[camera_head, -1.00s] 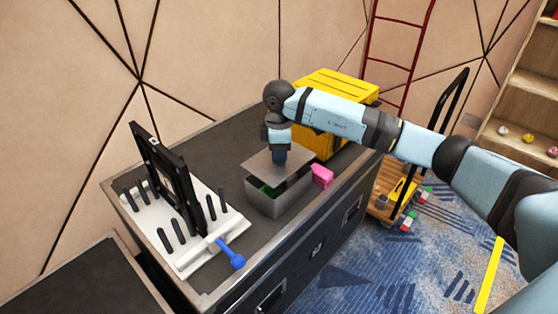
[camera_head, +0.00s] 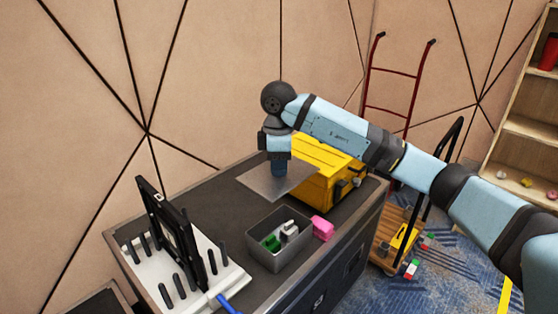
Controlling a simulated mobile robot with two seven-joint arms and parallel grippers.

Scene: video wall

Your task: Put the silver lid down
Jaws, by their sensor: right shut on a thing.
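The silver lid (camera_head: 262,184) is a flat grey plate held level under my right gripper (camera_head: 279,172). The gripper is shut on the lid from above, at the lid's middle. Its fingertips are small and partly hidden against the lid. The lid is behind the open grey box (camera_head: 280,253), over the dark cabinet top; I cannot tell whether it touches the surface. The box holds a green item (camera_head: 271,243) and a white and grey item (camera_head: 289,230). My left gripper is not in view.
A yellow case (camera_head: 318,170) stands just right of the lid. A pink block (camera_head: 322,228) sits against the box's right side. A white rack with black pegs (camera_head: 190,270) and a black frame stands at left. The dark cabinet top (camera_head: 215,205) is bare between rack and lid.

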